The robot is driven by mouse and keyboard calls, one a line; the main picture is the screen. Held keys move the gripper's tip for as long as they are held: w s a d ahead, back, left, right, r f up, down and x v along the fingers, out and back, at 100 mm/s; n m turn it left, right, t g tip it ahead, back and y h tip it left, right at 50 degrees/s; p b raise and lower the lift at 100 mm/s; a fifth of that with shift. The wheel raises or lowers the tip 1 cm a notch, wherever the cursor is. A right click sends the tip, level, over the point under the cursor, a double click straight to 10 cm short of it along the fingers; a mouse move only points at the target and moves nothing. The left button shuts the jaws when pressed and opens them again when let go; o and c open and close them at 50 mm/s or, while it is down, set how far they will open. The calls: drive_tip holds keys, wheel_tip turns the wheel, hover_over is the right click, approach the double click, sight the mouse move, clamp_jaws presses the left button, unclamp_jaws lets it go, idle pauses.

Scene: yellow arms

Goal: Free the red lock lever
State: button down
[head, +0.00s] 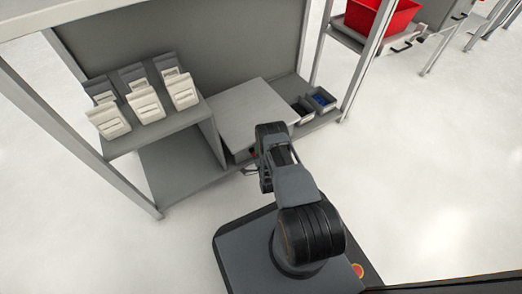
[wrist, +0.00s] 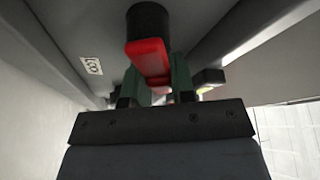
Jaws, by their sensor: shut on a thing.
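The red lock lever (wrist: 149,60) hangs from a black round hub (wrist: 148,22) on a grey surface in the wrist view. My gripper (wrist: 160,82) has a green finger on each side of the lever and is shut on it. The lever's far end is hidden between the fingers and behind the gripper body. In the head view, my gripper (head: 258,165) is at the front of the grey cabinet (head: 250,112); only a small bit of red shows there, and my arm hides most of the lever.
A black knob-like part (wrist: 208,77) with a yellowish spot is right of the fingers. A small white label (wrist: 91,66) is on the grey surface at left. Several light bins (head: 145,103) stand on the shelf at left. Small bins (head: 321,99) stand right of the cabinet. Open floor (head: 430,180) lies at right.

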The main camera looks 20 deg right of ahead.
drive_tip(key=shift+s+r+n+t+y, duration=0.1)
drive_tip(key=shift+r+n+t+y, duration=0.1)
drive_tip(key=shift+n, duration=0.35)
drive_tip(key=shift+r+n+t+y, duration=0.1)
drive_tip(key=shift+n+t, duration=0.1)
drive_tip(key=shift+n, duration=0.35)
drive_tip(key=c, duration=1.1)
unclamp_jaws()
drive_tip(key=shift+o, duration=0.7)
drive_tip(key=shift+a, duration=0.2)
drive_tip(key=shift+a+r, duration=0.1)
drive_tip(key=shift+r, duration=0.05)
drive_tip(key=shift+w, duration=0.2)
